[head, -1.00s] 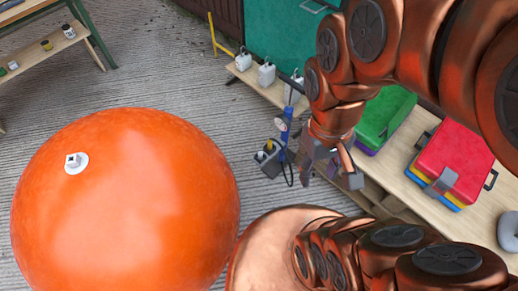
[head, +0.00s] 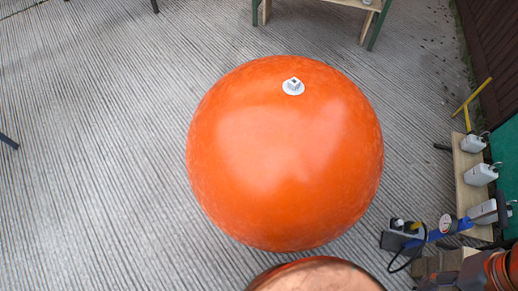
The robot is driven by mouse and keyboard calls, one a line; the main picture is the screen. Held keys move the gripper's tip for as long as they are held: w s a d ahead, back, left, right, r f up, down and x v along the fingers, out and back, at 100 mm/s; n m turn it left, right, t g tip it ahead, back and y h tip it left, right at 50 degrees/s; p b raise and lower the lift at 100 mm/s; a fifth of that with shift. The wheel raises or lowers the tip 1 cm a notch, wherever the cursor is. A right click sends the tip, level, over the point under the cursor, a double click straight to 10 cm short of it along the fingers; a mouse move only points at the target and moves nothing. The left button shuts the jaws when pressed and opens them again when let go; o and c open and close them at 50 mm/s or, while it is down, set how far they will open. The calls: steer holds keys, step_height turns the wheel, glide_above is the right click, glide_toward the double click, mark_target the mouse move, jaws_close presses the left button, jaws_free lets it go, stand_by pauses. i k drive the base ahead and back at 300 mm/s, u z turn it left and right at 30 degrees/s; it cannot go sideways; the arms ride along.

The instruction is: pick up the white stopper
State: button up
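The white stopper (head: 293,86) sits on the upper part of a large orange ball (head: 285,165) in the head view. It has a round white flange against the ball and a small raised plug with a dark spot on top. My gripper (head: 440,268) shows only in part at the bottom right corner, below and well to the right of the ball. It is far from the stopper, and its fingers are not clear enough to tell open from shut.
A dark grey box with a yellow plug and black cable (head: 402,237) stands right of the ball, beside a blue pump (head: 450,229). White canisters (head: 480,174) line a wooden shelf (head: 468,195) at the right. A bench stands at the top. Grey ribbed floor is clear left of the ball.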

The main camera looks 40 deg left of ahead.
mark_target(400, 222)
steer(key=u, duration=1.85)
steer(key=k, duration=0.75)
steer(key=z, duration=1.55)
steer(key=i, duration=0.45)
steer(key=u, duration=0.85)
steer(key=k, duration=0.4)
steer(key=u, duration=0.4)
steer(key=i, duration=0.45)
steer(key=z, duration=0.05)
